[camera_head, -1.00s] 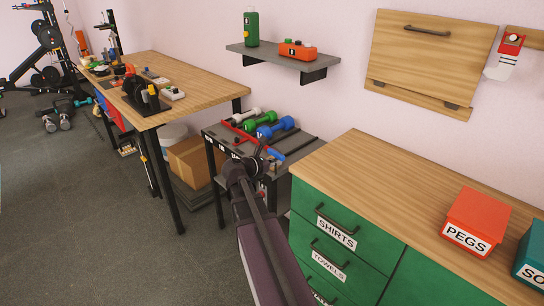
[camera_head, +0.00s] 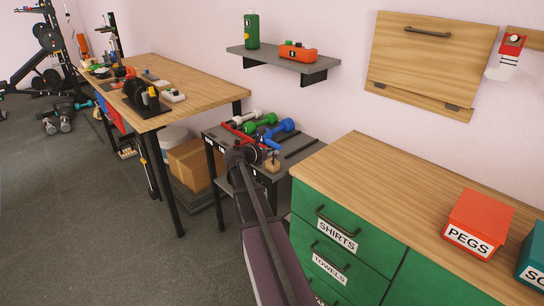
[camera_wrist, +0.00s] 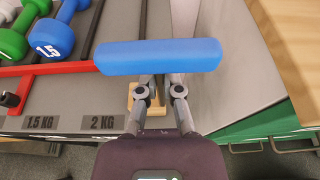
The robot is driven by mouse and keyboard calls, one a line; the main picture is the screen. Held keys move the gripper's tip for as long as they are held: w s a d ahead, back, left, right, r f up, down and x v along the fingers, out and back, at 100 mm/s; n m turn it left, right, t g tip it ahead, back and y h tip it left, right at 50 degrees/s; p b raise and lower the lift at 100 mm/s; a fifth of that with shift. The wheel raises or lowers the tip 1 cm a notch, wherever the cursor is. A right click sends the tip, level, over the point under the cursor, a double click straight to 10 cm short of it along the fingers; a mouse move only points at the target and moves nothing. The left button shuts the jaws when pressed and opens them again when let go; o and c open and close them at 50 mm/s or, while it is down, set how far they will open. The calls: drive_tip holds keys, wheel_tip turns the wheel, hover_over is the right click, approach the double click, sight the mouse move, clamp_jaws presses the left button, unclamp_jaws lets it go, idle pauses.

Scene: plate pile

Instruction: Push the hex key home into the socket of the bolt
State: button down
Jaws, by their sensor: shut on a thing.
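The hex key shows as a thick blue bar-shaped handle (camera_wrist: 160,56), lying crosswise at the fingertips in the wrist view. My gripper (camera_wrist: 162,80) is shut on it. Its shaft is hidden below the handle and fingers. A small pale wooden block (camera_wrist: 154,109) sits on the grey rack behind the fingers; it also shows in the head view (camera_head: 272,164). I cannot make out the bolt or its socket, nor whether the key's tip is in it. In the head view my gripper (camera_head: 262,151) is over the front right of the rack.
The grey rack (camera_head: 300,152) holds dumbbells, with a green one (camera_wrist: 16,38) and a blue one (camera_wrist: 52,36) left of the handle. A red rail (camera_wrist: 50,68) runs beside them. The green drawer cabinet (camera_head: 345,240) stands close on the right.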

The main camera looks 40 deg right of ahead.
drive_tip(key=shift+w+d+f+b, duration=0.3)
drive_tip(key=shift+w+d+f, duration=0.1)
drive_tip(key=shift+w, duration=0.15)
drive_tip(key=shift+w+d+f+b, duration=0.25)
drive_tip(key=shift+w+d+b, duration=0.1)
drive_tip(key=shift+w, duration=0.2)
drive_tip(key=shift+s+f+b, duration=0.1)
drive_tip(key=shift+f+b, duration=0.2)
drive_tip(key=shift+b, duration=0.05)
drive_tip(key=shift+f+b, duration=0.7)
drive_tip(key=shift+f, duration=0.1)
drive_tip(key=shift+f+b, duration=0.35)
drive_tip(key=c, duration=0.8)
unclamp_jaws()
drive_tip(key=shift+r, duration=0.2)
drive_tip(key=shift+a+r+p, duration=0.15)
drive_tip(key=shift+a+p, duration=0.05)
drive_tip(key=shift+p, duration=0.15)
drive_tip(key=p+v, duration=0.3)
drive_tip(key=v, duration=1)
drive_tip(key=shift+a, duration=0.25)
